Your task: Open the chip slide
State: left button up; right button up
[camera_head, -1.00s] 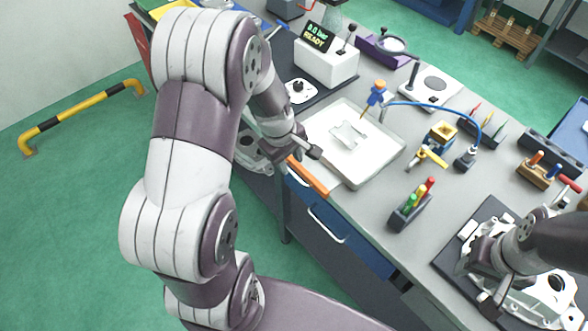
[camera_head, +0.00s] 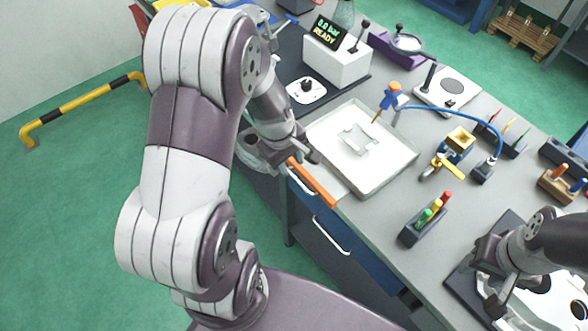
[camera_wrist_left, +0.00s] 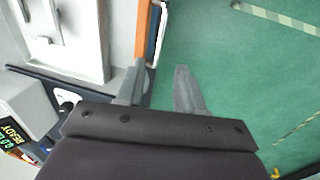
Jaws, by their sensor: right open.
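An orange strip (camera_head: 312,183) lies along the front edge of the bench, beside a white tray (camera_head: 398,163) with a pale bracket-like part (camera_head: 358,141) in it. I cannot tell for certain whether the strip is the chip slide's handle. My left gripper (camera_head: 308,152) is at the strip's far end. In the left wrist view, the left gripper (camera_wrist_left: 160,70) is open, with one finger close to the end of the orange strip (camera_wrist_left: 143,30) and the other over open floor; contact is unclear. My right gripper (camera_head: 493,298) is open beside a casting (camera_head: 550,292) at the lower right.
Blue drawers with white handles (camera_head: 332,236) are under the bench. A READY display box (camera_head: 338,62) stands behind the tray. A blue-handled tool (camera_head: 388,97), a brass-coloured fixture (camera_head: 459,140) and a holder with coloured pegs (camera_head: 425,222) stand on the bench. Green floor lies at left.

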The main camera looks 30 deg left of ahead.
aim_at(295, 178)
pick_arm(q)
jog(key=f, duration=0.2)
jog(key=w+f, duration=0.1)
jog(key=f, duration=0.1)
jog(key=w+f+b, duration=0.1)
jog(key=f, duration=0.2)
jog(key=shift+f, duration=0.1)
jog(key=shift+s+d+r, duration=0.25)
jog(key=shift+s+d, duration=0.05)
jog(key=shift+s, duration=0.15)
jog(key=shift+w+f, duration=0.1)
jog(key=shift+w, duration=0.1)
grip_shut()
pick_arm(e)
jog(key=shift+w+f, duration=0.1)
jog(key=shift+f, duration=0.55)
pick_arm(q)
jog(key=shift+a, duration=0.1)
